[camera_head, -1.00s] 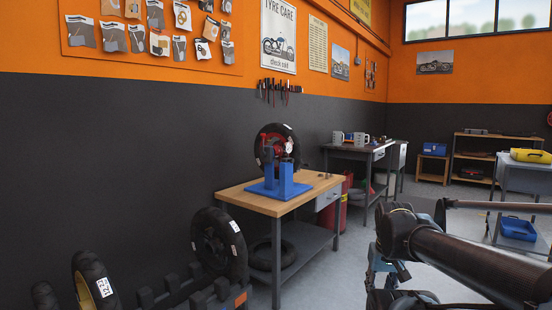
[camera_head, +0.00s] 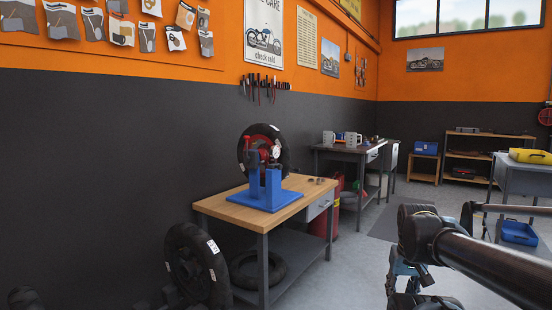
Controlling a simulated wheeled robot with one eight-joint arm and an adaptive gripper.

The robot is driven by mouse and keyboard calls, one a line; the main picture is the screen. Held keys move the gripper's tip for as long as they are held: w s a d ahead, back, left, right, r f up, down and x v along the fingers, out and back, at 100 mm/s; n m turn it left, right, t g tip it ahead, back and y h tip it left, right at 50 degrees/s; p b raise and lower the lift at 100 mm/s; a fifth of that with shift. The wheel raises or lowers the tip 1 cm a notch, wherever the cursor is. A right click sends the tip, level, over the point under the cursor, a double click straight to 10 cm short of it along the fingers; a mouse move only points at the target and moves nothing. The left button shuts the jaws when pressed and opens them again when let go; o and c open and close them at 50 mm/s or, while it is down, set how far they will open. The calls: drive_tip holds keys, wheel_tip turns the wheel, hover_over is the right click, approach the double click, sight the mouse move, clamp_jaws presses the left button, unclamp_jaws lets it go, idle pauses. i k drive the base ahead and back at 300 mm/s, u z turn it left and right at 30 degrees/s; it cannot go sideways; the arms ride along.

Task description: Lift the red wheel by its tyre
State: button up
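The red wheel (camera_head: 251,148) has a red hub and a black tyre (camera_head: 283,146). It stands upright on a blue stand (camera_head: 273,188), with the stand's posts in front of its lower part. The stand is on a wooden-topped workbench (camera_head: 232,208) left of centre. My arm (camera_head: 490,266) reaches in from the lower right, well apart from the wheel. I cannot make out any gripper fingers in this view.
A loose tyre (camera_head: 197,265) leans at the lower left, and another (camera_head: 268,268) lies on the workbench's lower shelf. Small parts lie beside the stand. Grey floor (camera_head: 350,270) is open right of the workbench.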

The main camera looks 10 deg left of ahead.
sight(271, 136)
drive_tip(key=u, duration=0.25)
drive_tip(key=i, duration=1.15)
drive_tip(key=u, duration=0.6)
